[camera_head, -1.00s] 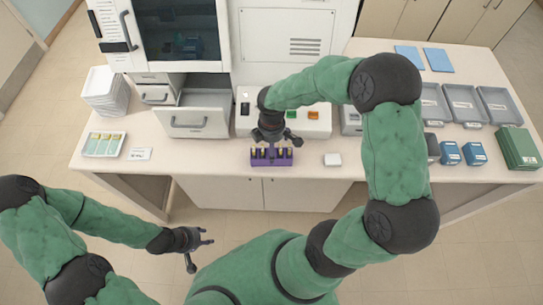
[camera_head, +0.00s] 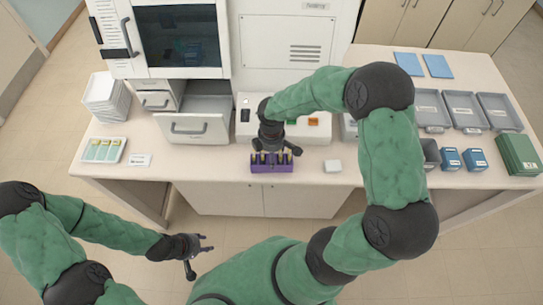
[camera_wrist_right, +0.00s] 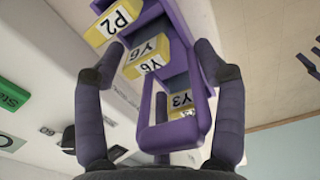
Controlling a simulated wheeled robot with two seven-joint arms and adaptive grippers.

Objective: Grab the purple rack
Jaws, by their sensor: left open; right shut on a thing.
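The purple rack (camera_head: 272,167) stands near the front edge of the bench, holding several small items with yellow tops. In the right wrist view the rack (camera_wrist_right: 203,97) fills the middle, with yellow labels reading P2, Y6 and Y3. My right gripper (camera_head: 275,147) points down over the rack. The rack appears to be at bench level; the exact finger contact is hard to see. My left gripper (camera_head: 203,256) is open and empty, in front of the bench at the lower left.
An open drawer (camera_head: 195,128) is at back left, with a slide tray (camera_head: 103,150) further left. Blue boxes (camera_head: 476,159) and grey bins (camera_head: 497,111) are at right.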

